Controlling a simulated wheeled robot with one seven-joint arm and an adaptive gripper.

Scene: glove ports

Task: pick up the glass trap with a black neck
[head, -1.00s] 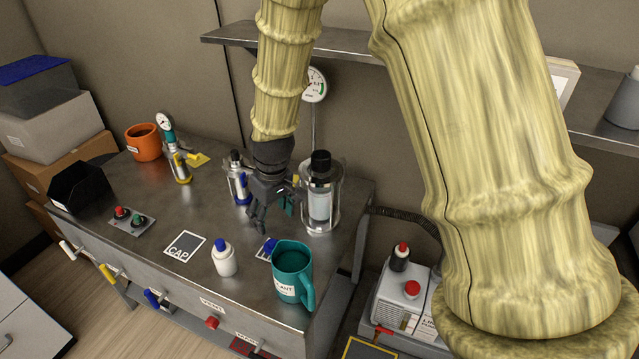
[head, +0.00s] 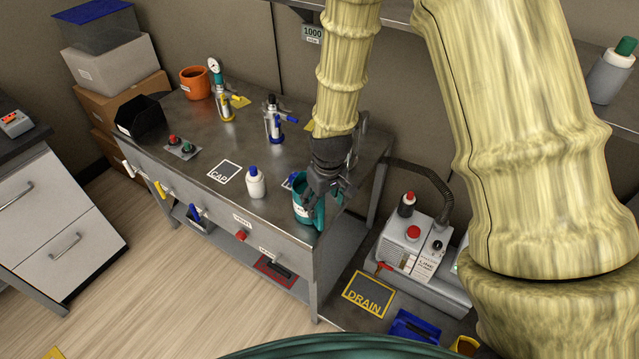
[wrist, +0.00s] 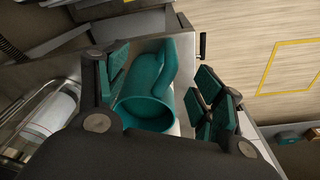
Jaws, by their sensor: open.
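The glass trap is a clear cylinder with a white insert. It shows at the left of the wrist view (wrist: 52,112), outside my fingers; its black neck is not clear there. In the head view my arm hides most or all of it. My gripper (head: 326,190) is open above the bench's front right corner, at the teal mug (head: 303,212). In the wrist view the mug (wrist: 146,112) lies between the spread teal finger pads of my gripper (wrist: 160,88). I cannot tell whether the fingers touch it.
A blue-capped white bottle (head: 255,183) stands left of the mug. A blue-based metal-topped vessel (head: 273,122) stands behind it. An orange pot (head: 195,82) and a gauge vessel (head: 222,100) are farther back. A pump (head: 415,245) sits right of the bench. The bench's front middle is fairly clear.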

